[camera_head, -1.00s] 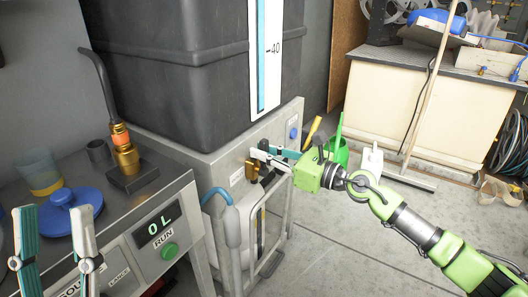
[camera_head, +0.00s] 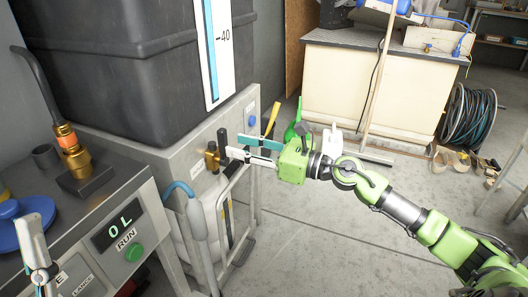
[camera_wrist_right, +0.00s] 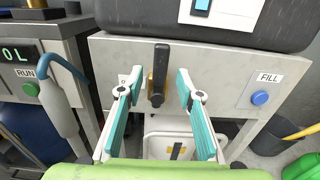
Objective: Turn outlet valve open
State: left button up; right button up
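The outlet valve (camera_head: 212,157) is a brass body with a black lever on the front panel of the grey metal stand under the black tank. In the right wrist view the black lever (camera_wrist_right: 159,75) stands upright, between and beyond the fingertips. My right gripper (camera_head: 242,146) is open, its teal and white fingers pointing at the valve; in the right wrist view the open fingers (camera_wrist_right: 158,84) lie either side of the lever, with gaps and no visible contact. My left gripper (camera_head: 35,245) shows only partly at the lower left edge; its opening is unclear.
A blue FILL button (camera_wrist_right: 260,98) sits right of the valve. A side bench with a green RUN button (camera_head: 134,252) and a grey-handled lance (camera_head: 197,218) stands left. A white container (camera_wrist_right: 185,140) sits below the valve. Open floor (camera_head: 310,240) lies to the right.

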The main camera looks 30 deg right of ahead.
jog(key=v, duration=0.6)
jog(key=shift+s+d, duration=0.1)
jog(key=shift+s, duration=0.05)
dwell(0.5)
